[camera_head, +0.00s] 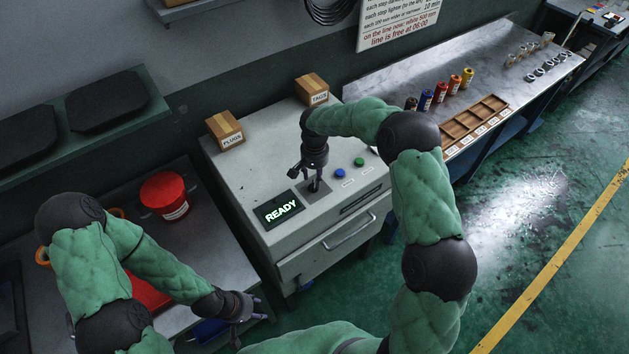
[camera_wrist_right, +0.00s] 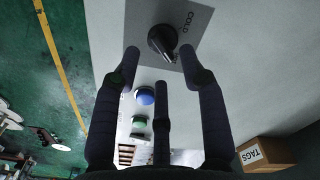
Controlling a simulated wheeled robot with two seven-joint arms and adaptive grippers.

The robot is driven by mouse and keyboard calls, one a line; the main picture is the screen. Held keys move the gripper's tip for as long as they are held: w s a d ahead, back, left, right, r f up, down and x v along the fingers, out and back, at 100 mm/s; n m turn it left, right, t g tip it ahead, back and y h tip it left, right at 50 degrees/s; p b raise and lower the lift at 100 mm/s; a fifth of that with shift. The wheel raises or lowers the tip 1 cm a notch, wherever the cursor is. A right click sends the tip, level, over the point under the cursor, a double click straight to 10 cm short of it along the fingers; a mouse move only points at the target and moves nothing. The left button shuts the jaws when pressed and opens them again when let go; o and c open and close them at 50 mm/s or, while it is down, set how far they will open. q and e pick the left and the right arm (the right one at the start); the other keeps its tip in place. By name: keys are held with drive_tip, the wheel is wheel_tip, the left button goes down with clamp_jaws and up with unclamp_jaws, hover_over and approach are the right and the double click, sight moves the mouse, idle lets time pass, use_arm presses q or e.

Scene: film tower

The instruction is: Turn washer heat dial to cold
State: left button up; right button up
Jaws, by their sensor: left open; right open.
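The grey washer (camera_head: 240,170) stands in the middle of the head view, with a lit READY display (camera_head: 278,209). Its black heat dial (camera_head: 316,187) sits on a grey plate and shows in the right wrist view (camera_wrist_right: 162,40) beside the word COLD (camera_wrist_right: 186,22). The dial's narrow end appears to point toward the lower right there, not at that word. My right gripper (camera_head: 313,166) is open just over the dial; its fingers (camera_wrist_right: 160,62) are spread, with the dial beyond their tips. My left gripper (camera_head: 252,306) is open and empty at the lower left, off the washer.
A blue button (camera_head: 340,174) and a green button (camera_head: 359,162) are beside the dial. Boxes marked PLUGS (camera_head: 225,131) and TAGS (camera_head: 312,90) stand at the washer's back. A red tub (camera_head: 165,194) is on the left bench. A workbench (camera_head: 390,82) stands to the right.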

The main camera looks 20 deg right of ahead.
sight(314, 186)
drive_tip(key=shift+f, duration=1.8)
clamp_jaws()
